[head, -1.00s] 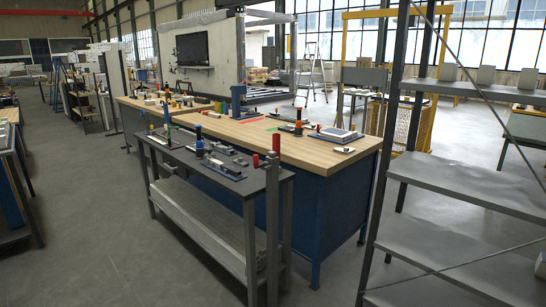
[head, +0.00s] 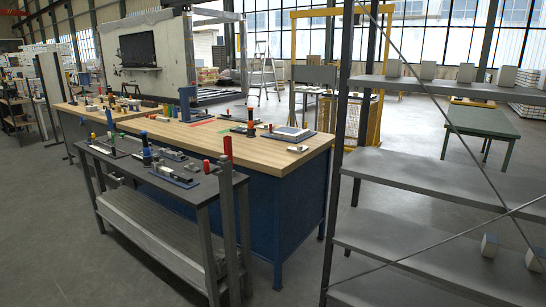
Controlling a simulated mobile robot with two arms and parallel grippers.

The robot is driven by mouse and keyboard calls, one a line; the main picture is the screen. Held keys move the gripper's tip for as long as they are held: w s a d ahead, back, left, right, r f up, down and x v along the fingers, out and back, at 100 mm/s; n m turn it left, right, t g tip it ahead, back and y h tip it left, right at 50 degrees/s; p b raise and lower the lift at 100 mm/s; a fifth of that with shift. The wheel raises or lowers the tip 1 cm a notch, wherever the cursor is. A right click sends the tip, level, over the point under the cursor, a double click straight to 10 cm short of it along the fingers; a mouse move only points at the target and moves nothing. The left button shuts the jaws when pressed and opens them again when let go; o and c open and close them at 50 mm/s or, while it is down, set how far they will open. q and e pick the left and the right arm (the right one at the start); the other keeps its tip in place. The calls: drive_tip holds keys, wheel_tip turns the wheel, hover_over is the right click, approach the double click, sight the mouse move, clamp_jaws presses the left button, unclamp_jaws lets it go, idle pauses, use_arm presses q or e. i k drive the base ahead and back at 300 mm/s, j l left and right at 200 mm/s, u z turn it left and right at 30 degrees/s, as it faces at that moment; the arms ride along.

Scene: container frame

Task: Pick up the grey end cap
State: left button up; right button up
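I cannot make out for certain which thing is the grey end cap. Small grey parts (head: 172,155) lie on the dark narrow bench (head: 205,190), too small to tell apart. Several light grey blocks (head: 465,73) stand on the top of the metal shelf unit (head: 430,175) at the right. Two more grey blocks (head: 489,245) stand on its lower board. Neither of my grippers is in view.
A wood-topped blue workbench (head: 290,158) stands behind the dark bench, with small tools and a blue tray (head: 289,134). A green table (head: 485,123) stands behind the shelf. A diagonal brace crosses the shelf front. The floor at left (head: 40,230) is clear.

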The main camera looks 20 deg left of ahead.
sight(224, 158)
drive_tip(key=i+j+z, duration=0.25)
drive_tip(key=j+z, duration=0.2)
drive_tip(key=j, duration=0.3)
drive_tip(key=i+j+z, duration=0.25)
drive_tip(key=j, duration=0.15)
drive_tip(key=j+z, duration=0.25)
drive_tip(key=j, duration=0.15)
